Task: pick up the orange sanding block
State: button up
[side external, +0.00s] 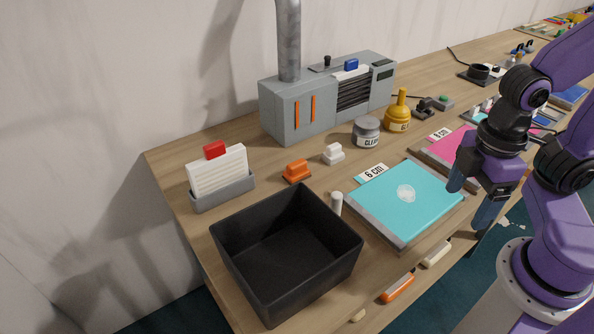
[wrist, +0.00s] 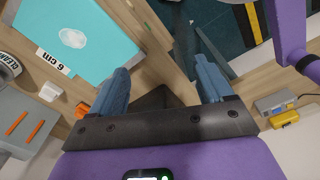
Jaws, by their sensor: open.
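The orange sanding block (side external: 297,171) sits on the wooden table behind the black bin, left of a similar white block (side external: 333,154). In the wrist view a small part of an orange thing, probably this block (wrist: 82,109), shows at the left beside my gripper's mount, mostly hidden. My gripper (side external: 473,198) is at the right, beside the turquoise mat and far from the orange block. In the wrist view its two blue fingers (wrist: 160,75) stand apart with nothing held between them.
An open black bin (side external: 335,238) stands at the front left. A turquoise mat (side external: 400,205) lies between gripper and block, with a white cylinder (side external: 336,203) beside it. A card holder (side external: 222,190), grey machine (side external: 290,125), grey jar (side external: 366,132) and yellow bottle (side external: 397,118) stand behind.

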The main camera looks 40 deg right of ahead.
jog(key=w+a+r+m, duration=0.2)
jog(key=w+a+m, duration=0.6)
jog(key=w, duration=0.4)
jog(key=m, duration=2.3)
send_over(297, 163)
notch_tip(297, 163, down, 3)
jog(key=f, duration=1.1)
jog(key=shift+a+f, duration=0.1)
jog(key=shift+a, duration=0.15)
jog(key=shift+w+d+f, duration=0.1)
jog(key=shift+d+f, duration=0.05)
jog(key=shift+f, duration=1.4)
jog(key=shift+d+f, duration=0.1)
jog(key=shift+f, duration=1.45)
jog(key=shift+c, duration=0.4)
